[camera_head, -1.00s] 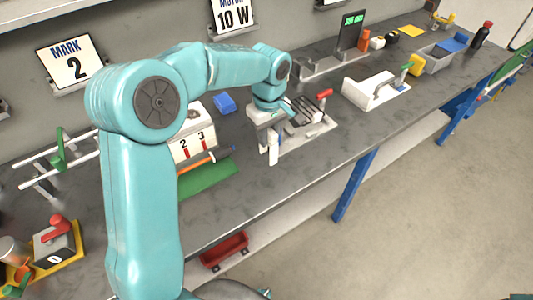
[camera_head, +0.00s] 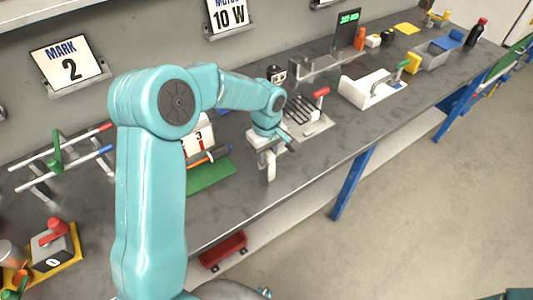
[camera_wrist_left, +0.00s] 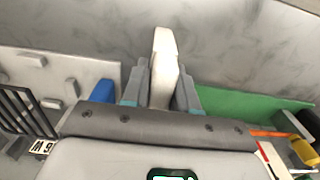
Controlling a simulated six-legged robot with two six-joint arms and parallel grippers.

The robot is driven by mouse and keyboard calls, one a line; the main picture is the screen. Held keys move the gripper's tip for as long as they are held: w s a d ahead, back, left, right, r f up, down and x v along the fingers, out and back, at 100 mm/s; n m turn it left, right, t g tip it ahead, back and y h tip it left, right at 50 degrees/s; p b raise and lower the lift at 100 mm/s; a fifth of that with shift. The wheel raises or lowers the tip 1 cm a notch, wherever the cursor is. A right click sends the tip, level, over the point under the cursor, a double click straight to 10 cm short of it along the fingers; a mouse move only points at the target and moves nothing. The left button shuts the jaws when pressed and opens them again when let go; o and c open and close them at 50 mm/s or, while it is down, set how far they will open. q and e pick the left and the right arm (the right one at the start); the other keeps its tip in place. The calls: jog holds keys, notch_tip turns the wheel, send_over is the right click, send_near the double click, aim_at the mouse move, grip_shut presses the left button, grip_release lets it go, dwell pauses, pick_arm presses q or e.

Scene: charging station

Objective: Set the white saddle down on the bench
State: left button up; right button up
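My left gripper (camera_head: 268,153) is shut on the white saddle (camera_head: 270,173), over the front half of the grey bench (camera_head: 310,165). In the left wrist view the two grey fingers (camera_wrist_left: 161,88) close on the saddle (camera_wrist_left: 164,60) from both sides, and it sticks out beyond them. The saddle's lower end is close to the bench top; I cannot tell whether it touches. The gripper hides part of the saddle in the head view. My right gripper is not in view.
A grey fixture with a red-handled lever (camera_head: 321,92) stands just behind and right of the gripper. A green mat (camera_head: 210,176) and a numbered white box (camera_head: 198,138) are to its left. Bare bench lies to the right, up to the front edge.

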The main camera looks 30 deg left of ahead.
pick_arm(q)
jog(key=o, duration=0.3)
jog(key=shift+r, duration=0.1)
jog(key=shift+r+p, duration=0.25)
jog(key=shift+p, duration=0.05)
notch_tip(320, 180, up, 11)
jog(key=shift+w+f, duration=0.1)
jog(key=shift+r, duration=0.5)
jog(key=shift+s+f, duration=0.1)
jog(key=shift+s, duration=0.1)
